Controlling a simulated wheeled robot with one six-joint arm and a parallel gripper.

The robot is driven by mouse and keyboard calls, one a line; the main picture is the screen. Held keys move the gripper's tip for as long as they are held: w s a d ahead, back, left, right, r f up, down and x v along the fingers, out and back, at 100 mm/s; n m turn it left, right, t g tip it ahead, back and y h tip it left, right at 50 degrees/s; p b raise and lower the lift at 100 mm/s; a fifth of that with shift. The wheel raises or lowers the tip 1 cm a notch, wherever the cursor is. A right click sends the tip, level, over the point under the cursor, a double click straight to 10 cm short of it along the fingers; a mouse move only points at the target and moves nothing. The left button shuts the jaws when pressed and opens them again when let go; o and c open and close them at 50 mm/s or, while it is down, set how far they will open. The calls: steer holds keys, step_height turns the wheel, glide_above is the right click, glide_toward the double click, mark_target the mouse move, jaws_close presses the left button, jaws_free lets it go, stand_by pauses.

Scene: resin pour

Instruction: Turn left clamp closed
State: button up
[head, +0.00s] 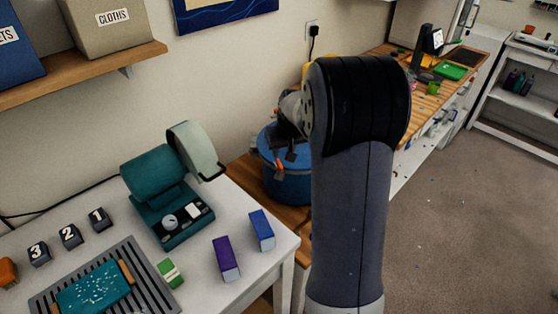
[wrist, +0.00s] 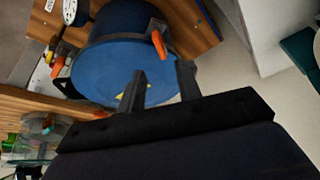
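The blue pressure pot (head: 290,187) stands on a wooden surface, partly hidden behind my arm in the head view. Its blue lid (wrist: 115,70) fills the middle of the wrist view. One orange clamp handle (wrist: 158,44) shows at the rim, beyond my fingers. Another orange piece (wrist: 57,67) is at the left side of the rim. I cannot tell for certain which is the left clamp. My gripper (wrist: 160,84) is open and empty, its two dark fingers apart over the pot. In the head view my gripper (head: 283,156) is just above the pot.
A white table (head: 247,292) on the left holds a teal machine (head: 168,190), a purple box (head: 225,258) and a blue box (head: 261,230). A shelf with bins is above it. Open floor (head: 455,210) lies right of my arm.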

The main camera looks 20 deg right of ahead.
mark_target(279, 162)
steer(key=p+x, duration=0.1)
steer(key=x, duration=0.7)
steer(key=shift+a, duration=0.1)
jaws_close()
